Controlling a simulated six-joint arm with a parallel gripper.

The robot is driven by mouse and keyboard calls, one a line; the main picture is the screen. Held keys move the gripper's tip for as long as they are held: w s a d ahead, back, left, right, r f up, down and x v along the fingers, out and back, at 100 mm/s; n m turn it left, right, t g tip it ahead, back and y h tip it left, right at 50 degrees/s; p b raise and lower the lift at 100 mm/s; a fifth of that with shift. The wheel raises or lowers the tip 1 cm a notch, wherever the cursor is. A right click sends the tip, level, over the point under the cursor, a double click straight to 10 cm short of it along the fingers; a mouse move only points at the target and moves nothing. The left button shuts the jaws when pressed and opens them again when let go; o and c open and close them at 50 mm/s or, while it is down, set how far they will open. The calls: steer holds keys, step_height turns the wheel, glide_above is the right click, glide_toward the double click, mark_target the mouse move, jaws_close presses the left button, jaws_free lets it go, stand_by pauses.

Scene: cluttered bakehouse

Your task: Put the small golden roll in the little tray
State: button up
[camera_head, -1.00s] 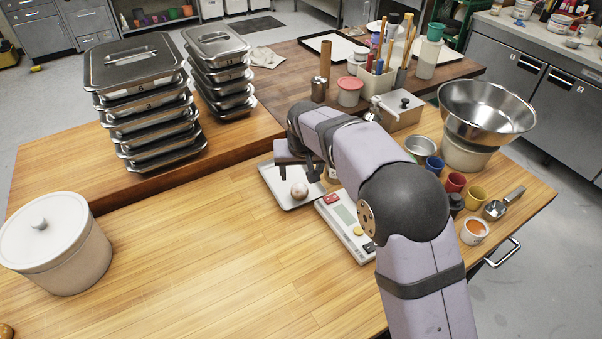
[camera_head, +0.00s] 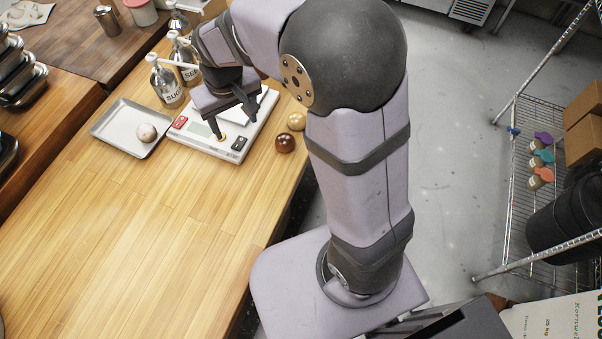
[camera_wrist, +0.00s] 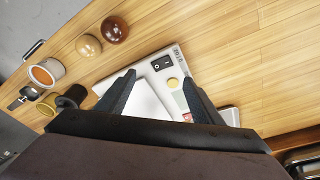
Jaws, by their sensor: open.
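A small golden roll (camera_head: 296,121) lies on the wooden worktop right of the scale, near the table edge. It also shows in the wrist view (camera_wrist: 88,46), beside a dark brown roll (camera_wrist: 114,28). The dark roll (camera_head: 285,142) lies just in front of it in the head view. The little metal tray (camera_head: 116,127) lies flat left of the scale, with a pale whitish roll (camera_head: 147,132) in it. My gripper (camera_head: 234,123) is open and empty above the scale, pointing down, between tray and golden roll. Its spread fingers (camera_wrist: 158,78) show in the wrist view.
The white scale (camera_head: 207,146) lies under my gripper. Labelled pump bottles (camera_head: 165,84) stand behind the tray and scale. An orange-filled pot (camera_wrist: 46,72) and a yellow cup (camera_wrist: 47,104) stand near the table edge. The front worktop (camera_head: 130,230) is clear.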

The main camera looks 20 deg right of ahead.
steer(key=s+d+f+m+g, duration=0.1)
steer(key=s+d+f, duration=0.1)
steer(key=s+d, duration=0.3)
steer(key=s+d+f+g, duration=0.1)
steer(key=s+d, duration=0.3)
steer(key=s, duration=0.8)
steer(key=shift+s+d+f+m, duration=0.25)
steer(key=shift+d+f+m, duration=0.1)
steer(key=shift+f+m, duration=0.1)
